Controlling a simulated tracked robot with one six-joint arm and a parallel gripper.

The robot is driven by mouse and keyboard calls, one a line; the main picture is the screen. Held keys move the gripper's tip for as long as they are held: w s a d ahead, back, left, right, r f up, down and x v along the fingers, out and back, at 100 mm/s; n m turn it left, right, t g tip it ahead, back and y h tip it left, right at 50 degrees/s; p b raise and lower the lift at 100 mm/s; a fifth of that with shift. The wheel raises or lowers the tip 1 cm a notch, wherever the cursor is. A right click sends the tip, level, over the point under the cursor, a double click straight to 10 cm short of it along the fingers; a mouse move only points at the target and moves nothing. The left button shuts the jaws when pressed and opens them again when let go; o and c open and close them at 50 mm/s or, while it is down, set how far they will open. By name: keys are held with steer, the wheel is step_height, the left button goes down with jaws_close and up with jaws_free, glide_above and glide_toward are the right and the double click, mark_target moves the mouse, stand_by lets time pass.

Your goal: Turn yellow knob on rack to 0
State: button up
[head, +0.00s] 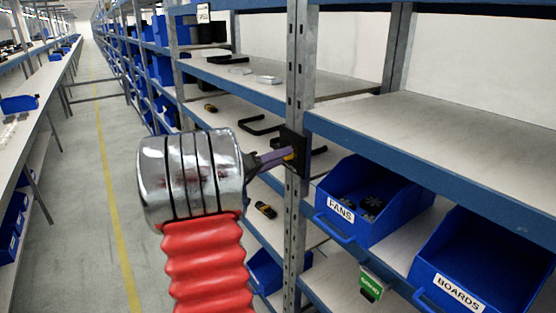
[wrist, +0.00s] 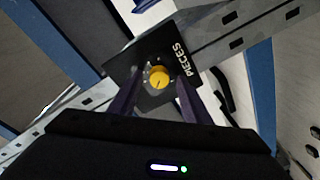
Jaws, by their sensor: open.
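The yellow knob (wrist: 159,76) sits on a black square plate (wrist: 146,97) marked PIECES, fixed to the grey rack post (wrist: 225,42). The plate's scale marks are too small to read, so I cannot tell the knob's setting. In the head view, a bit of the yellow knob (head: 289,156) shows at the black plate (head: 297,142), partly hidden by my fingers. My gripper (head: 284,157) is open right at the plate. In the wrist view my gripper (wrist: 157,84) has one finger on each side of the knob, with gaps visible; I cannot tell the remaining depth.
Blue bins marked FANS (head: 385,222) and BOARDS (head: 465,262) stand on the shelf to the right. Black handle-like parts (head: 262,126) lie on the shelf behind the post. The aisle floor (head: 85,200) at left is clear.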

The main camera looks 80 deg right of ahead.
steer(key=shift+c, duration=0.5)
steer(key=c, duration=0.9)
steer(key=shift+a, duration=0.2)
steer(key=shift+c, duration=0.2)
steer(key=shift+d, duration=0.1)
steer(key=shift+d+n, duration=0.1)
steer(key=shift+n, duration=0.4)
steer(key=n, duration=0.6)
steer(key=shift+w+r+n+y, duration=0.1)
steer(key=shift+n+y, duration=0.3)
steer(key=n, duration=0.4)
steer(key=shift+y, duration=0.3)
steer(key=shift+w+n, duration=0.1)
steer(key=shift+n, duration=1.5)
